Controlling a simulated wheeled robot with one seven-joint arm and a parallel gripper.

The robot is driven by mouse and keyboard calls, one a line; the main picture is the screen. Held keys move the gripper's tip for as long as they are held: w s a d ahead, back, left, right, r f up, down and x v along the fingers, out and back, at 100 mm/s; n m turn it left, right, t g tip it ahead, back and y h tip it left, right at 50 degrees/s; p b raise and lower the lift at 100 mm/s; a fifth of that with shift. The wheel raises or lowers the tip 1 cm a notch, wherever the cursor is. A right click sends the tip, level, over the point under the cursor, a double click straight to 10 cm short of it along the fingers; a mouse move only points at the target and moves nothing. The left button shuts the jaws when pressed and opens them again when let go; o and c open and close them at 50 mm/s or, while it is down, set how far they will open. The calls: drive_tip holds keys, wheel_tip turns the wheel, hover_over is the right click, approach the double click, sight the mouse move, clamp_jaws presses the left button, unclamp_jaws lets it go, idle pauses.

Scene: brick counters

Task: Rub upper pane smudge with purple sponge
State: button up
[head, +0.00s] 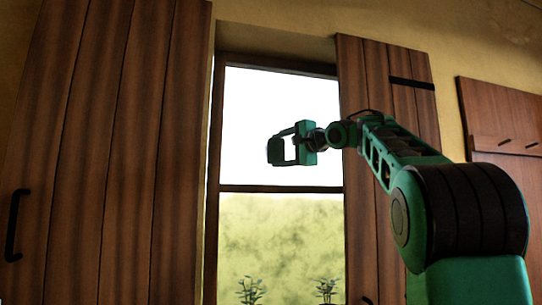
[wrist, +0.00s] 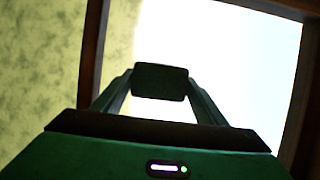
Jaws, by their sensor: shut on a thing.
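My gripper (head: 277,150) is in front of the upper pane (head: 255,100) of the window, a little above the crossbar. In the wrist view the two fingers of my gripper (wrist: 160,84) are shut on a dark block, taken to be the sponge (wrist: 160,82). Its purple colour does not show in this light. In the head view the sponge (head: 276,152) is a small dark block at the finger ends. I cannot tell whether it touches the glass. The upper pane is washed out white, and no smudge can be made out on it.
The lower pane (head: 280,235) looks mottled yellow-green, with small plants (head: 249,290) at its bottom. A crossbar (head: 285,189) divides the panes. Wooden shutters flank the window at left (head: 110,150) and right (head: 405,110). A black handle (head: 14,225) is on the left shutter.

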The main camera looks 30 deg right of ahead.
drive_tip(key=shift+s+d, duration=0.25)
drive_tip(key=shift+d, duration=0.7)
drive_tip(key=shift+s+d, duration=0.2)
drive_tip(key=shift+d, duration=0.75)
drive_tip(key=shift+w+a, duration=0.35)
drive_tip(key=shift+a, duration=0.9)
drive_tip(key=shift+w+a, duration=0.4)
drive_tip(key=shift+a, duration=0.85)
drive_tip(key=shift+w+a, duration=0.35)
drive_tip(key=shift+a, duration=0.9)
drive_tip(key=shift+d+r, duration=0.2)
drive_tip(key=shift+r, duration=0.2)
drive_tip(key=shift+s+d, duration=0.35)
drive_tip(key=shift+d, duration=0.85)
drive_tip(key=shift+s+d, duration=0.4)
drive_tip(key=shift+d, duration=0.8)
drive_tip(key=shift+s+d, duration=0.35)
drive_tip(key=shift+d, duration=0.85)
drive_tip(key=shift+w, duration=0.1)
drive_tip(key=shift+w+a, duration=0.2)
drive_tip(key=shift+a, duration=0.45)
drive_tip(key=shift+w+a, duration=0.25)
drive_tip(key=shift+a, duration=0.35)
drive_tip(key=shift+w+a, duration=0.2)
drive_tip(key=shift+a, duration=0.45)
drive_tip(key=shift+w+a+f, duration=0.1)
drive_tip(key=shift+w+a, duration=0.15)
drive_tip(key=shift+a, duration=0.7)
drive_tip(key=shift+w+a, duration=0.25)
drive_tip(key=shift+a, duration=0.7)
